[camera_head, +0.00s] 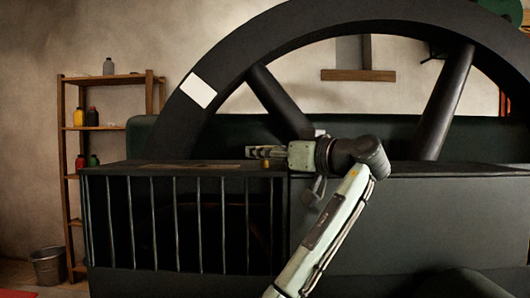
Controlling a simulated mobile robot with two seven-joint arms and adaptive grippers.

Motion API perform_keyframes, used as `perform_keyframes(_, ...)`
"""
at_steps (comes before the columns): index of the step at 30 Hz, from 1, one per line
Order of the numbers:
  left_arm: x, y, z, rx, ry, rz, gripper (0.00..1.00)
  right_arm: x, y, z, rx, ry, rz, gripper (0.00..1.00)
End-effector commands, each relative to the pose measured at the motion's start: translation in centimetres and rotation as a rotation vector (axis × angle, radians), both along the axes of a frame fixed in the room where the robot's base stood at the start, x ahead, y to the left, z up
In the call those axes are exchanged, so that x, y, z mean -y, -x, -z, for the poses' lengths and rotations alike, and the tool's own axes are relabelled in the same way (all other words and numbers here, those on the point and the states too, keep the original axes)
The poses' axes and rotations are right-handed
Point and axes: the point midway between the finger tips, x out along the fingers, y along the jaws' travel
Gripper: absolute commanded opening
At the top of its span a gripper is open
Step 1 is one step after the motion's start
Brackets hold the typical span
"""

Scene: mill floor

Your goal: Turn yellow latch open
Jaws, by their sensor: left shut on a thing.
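The yellow latch (267,163) shows as a small yellow bit at the top edge of the dark barred guard (184,168), just under my left gripper. My left gripper (256,152) reaches in from the right, pointing left, with its fingers level just above that edge. It is shut on the yellow latch. The fingers hide most of the latch, so its exact angle cannot be told. My right gripper is not in view.
A large dark flywheel (345,14) with a white patch (198,90) rises behind the guard. A solid dark panel (440,215) continues right of the bars. A wooden shelf (107,79) with bottles and a metal bucket (48,266) stand at the left.

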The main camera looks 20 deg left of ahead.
Motion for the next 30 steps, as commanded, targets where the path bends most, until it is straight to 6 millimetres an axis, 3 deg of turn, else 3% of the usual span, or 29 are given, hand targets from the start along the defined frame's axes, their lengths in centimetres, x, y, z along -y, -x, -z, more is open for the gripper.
perform_keyframes(12, -0.1, 0.0, 0.2, -0.004, 0.003, -0.007, 0.07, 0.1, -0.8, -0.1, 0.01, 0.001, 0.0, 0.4)
perform_keyframes(13, -0.1, 0.0, 0.2, -0.004, 0.003, -0.007, 0.39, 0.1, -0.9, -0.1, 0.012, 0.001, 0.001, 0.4)
perform_keyframes(17, -0.1, 0.0, 0.2, -0.002, 0.002, -0.007, 0.55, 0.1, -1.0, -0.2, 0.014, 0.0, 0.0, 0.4)
perform_keyframes(26, 0.0, 0.0, 0.0, 0.0, 0.001, -0.005, 0.58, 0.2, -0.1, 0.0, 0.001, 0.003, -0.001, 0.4)
perform_keyframes(30, 1.0, 0.5, 0.0, 0.0, 0.001, -0.003, 0.58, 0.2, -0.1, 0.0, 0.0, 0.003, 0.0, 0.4)
